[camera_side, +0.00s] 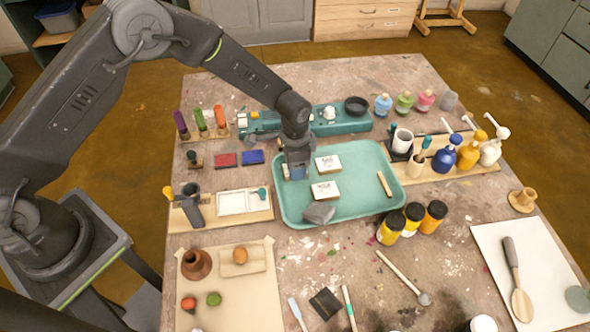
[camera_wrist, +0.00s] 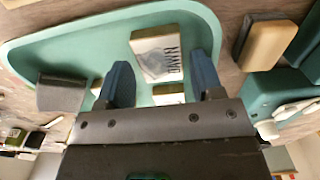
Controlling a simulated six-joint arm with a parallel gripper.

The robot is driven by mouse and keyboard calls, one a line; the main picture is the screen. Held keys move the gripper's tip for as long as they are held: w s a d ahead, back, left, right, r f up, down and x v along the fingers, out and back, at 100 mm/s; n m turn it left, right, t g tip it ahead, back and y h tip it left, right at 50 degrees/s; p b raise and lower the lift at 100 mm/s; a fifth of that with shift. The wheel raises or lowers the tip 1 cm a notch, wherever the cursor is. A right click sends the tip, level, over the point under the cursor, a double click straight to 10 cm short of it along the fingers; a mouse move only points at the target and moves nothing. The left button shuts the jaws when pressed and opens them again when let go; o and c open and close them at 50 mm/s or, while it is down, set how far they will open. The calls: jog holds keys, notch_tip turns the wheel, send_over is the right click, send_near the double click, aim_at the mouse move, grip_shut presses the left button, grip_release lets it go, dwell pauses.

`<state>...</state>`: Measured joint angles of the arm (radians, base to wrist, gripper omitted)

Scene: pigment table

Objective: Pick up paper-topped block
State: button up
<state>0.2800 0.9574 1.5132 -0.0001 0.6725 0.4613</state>
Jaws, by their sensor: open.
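Two paper-topped blocks lie on the teal tray (camera_side: 365,207) in the side view: a farther one (camera_side: 328,163) and a nearer one (camera_side: 325,190). My gripper (camera_side: 297,172) is low over the tray, just left of them. In the wrist view my gripper (camera_wrist: 163,62) is open, with blue fingers apart and nothing clasped. A block with a drawing and lettering on its paper (camera_wrist: 160,53) shows between and beyond the fingertips. Part of another block (camera_wrist: 168,91) shows nearer the palm, its rest hidden by my gripper. I cannot tell whether the fingers touch any block.
A grey lump (camera_side: 318,212) lies at the tray's near edge and a small wooden stick (camera_side: 384,184) at its right. Yellow and orange jars (camera_side: 390,228) stand near the tray's right front corner. A teal rack (camera_side: 340,122) lies behind the tray. The tray's right middle is clear.

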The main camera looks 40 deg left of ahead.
jog(key=shift+f, duration=0.8)
jog(key=shift+c, duration=0.2)
jog(key=c, duration=0.6)
jog(key=shift+c, duration=0.2)
